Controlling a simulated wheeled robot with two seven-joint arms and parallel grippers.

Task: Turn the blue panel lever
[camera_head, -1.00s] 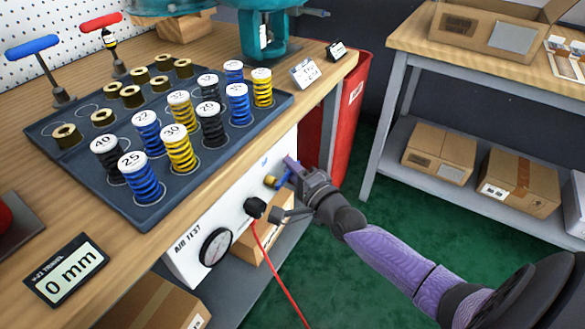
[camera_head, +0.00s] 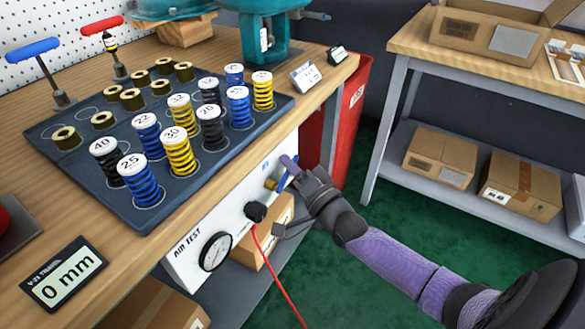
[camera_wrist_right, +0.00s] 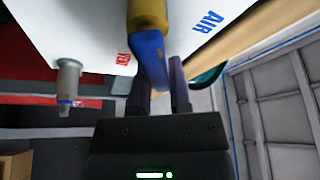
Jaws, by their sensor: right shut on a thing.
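The blue panel lever (camera_head: 281,183) sits on a brass valve on the white AIR TEST panel (camera_head: 196,241). In the right wrist view the blue lever (camera_wrist_right: 149,58) reaches from the brass valve body (camera_wrist_right: 147,16) down to my fingers, between a red label at left and the blue AIR label (camera_wrist_right: 208,21). My right gripper (camera_head: 289,168) is at the panel's right end, shut on the lever. Its two dark purple fingers (camera_wrist_right: 160,88) lie either side of the lever's end, which they partly hide. My left gripper is not in view.
A black fitting (camera_head: 255,211) with a red hose and a gauge (camera_head: 215,251) sit left of the lever. The bench edge and spring tray (camera_head: 100,195) are above. A red bin (camera_head: 345,130) stands behind my gripper.

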